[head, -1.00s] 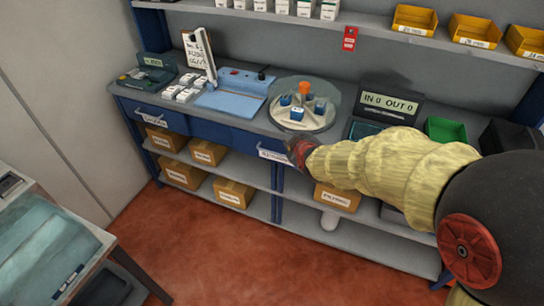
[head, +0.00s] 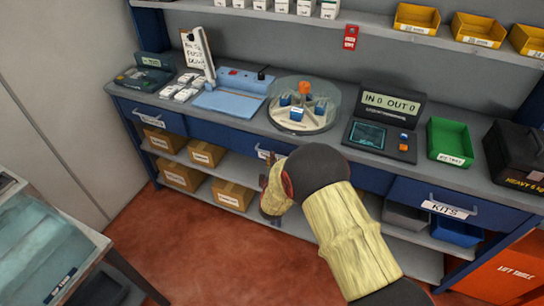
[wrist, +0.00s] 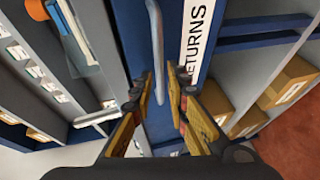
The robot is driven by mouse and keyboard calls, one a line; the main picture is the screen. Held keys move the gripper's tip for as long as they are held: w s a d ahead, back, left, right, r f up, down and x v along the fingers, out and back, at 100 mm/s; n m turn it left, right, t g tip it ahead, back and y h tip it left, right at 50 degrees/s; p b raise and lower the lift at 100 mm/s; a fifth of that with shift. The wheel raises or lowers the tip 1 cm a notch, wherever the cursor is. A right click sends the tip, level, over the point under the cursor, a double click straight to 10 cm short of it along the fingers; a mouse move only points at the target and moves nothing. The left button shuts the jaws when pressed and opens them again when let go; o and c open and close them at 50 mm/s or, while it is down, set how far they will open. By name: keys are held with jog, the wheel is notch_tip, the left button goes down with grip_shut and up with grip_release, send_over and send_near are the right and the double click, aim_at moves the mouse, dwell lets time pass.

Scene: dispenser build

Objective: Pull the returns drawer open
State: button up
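The returns drawer is a blue front under the bench, marked by a white label reading RETURNS (wrist: 196,40) in the wrist view. In the head view its label (head: 263,154) is partly hidden by my arm. Its light-grey bar handle (wrist: 154,40) runs lengthwise up the middle of the wrist view. The drawer looks flush with the bench. My gripper (wrist: 160,80) is open, with one finger on each side of the lower part of the handle. I cannot tell whether either finger touches it. In the head view my arm hides most of the gripper.
The bench top above holds a round carousel (head: 302,118), a blue sealer (head: 232,95) and a display unit (head: 385,125). A KITS drawer (head: 447,200) is to the right. Boxes (head: 233,194) stand on the lower shelves. Another table (head: 40,240) is at the lower left; open floor lies between.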

jog(key=shift+w+a+f+b, duration=0.1)
jog(key=shift+w+f+b, duration=0.15)
jog(key=shift+w, duration=0.7)
jog(key=shift+w+f+b, duration=0.1)
jog(key=shift+w+b, duration=0.1)
jog(key=shift+w, duration=0.7)
jog(key=shift+c, duration=0.4)
grip_shut()
